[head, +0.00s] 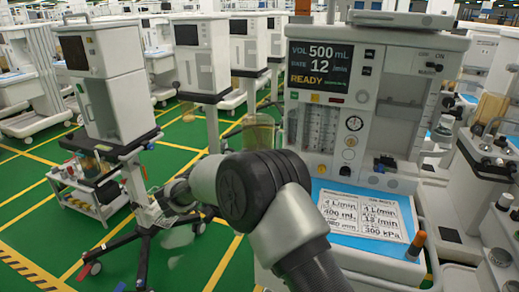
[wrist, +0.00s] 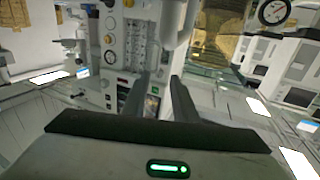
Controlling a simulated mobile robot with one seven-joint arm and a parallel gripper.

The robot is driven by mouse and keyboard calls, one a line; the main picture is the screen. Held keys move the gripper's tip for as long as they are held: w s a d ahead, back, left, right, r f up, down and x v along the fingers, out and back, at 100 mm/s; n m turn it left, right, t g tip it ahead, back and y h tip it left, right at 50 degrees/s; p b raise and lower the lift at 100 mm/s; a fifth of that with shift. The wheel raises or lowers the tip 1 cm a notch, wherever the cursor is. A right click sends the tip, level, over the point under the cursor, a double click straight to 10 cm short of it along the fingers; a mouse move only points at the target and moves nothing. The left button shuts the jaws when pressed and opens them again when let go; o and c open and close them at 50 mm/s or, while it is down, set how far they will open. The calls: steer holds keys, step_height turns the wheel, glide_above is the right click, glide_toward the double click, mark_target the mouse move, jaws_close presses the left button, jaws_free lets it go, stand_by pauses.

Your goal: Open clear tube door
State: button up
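The anaesthesia cart (head: 395,95) stands at the centre right of the head view. Its flow-tube panel (head: 319,129), with several upright clear tubes, is left of a round gauge. A clear door over the tubes cannot be made out from the panel, and I cannot tell its state. A similar tube panel shows in the wrist view (wrist: 116,45), beyond the fingers and to their left. My gripper (wrist: 162,78) is open, with an empty gap between its two dark fingers. It appears apart from the panel. My arm crosses the lower middle of the head view, and its fingers are not clear there.
A paper sheet (head: 366,217) lies on the blue work surface, with an orange-capped bottle (head: 417,244) at its right. A translucent amber canister (head: 258,131) is left of the panel. Another cart (head: 107,80) stands at left.

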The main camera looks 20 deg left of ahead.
steer(key=v, duration=0.3)
steer(key=shift+s+a, duration=0.1)
steer(key=shift+s, duration=0.15)
steer(key=w+d+r+n+t+y, duration=0.1)
steer(key=w+d+r+n+y, duration=0.15)
steer(key=r, duration=0.45)
steer(key=w+d+r+n+y, duration=0.1)
steer(key=w+r+y, duration=0.1)
steer(key=r+y, duration=0.3)
steer(key=w+d+r+n+t+y, duration=0.1)
steer(key=w+r+y, duration=0.15)
steer(key=r, duration=0.55)
steer(key=s+d+n+g+y, duration=0.35)
steer(key=s+d+g, duration=0.25)
steer(key=s+d, duration=0.7)
steer(key=s+d+f+m+g+h, duration=0.15)
steer(key=s+d+f, duration=0.25)
steer(key=s+d, duration=0.4)
steer(key=s+d+f+g+h, duration=0.25)
steer(key=s+d+f, duration=0.3)
steer(key=s, duration=0.35)
steer(key=s+d+f+m+g+h, duration=0.1)
steer(key=s+d+f+g+h, duration=0.2)
steer(key=s+d, duration=0.55)
step_height(320, 180, up, 14)
steer(key=a+y+p, duration=0.1)
steer(key=p, duration=1.3)
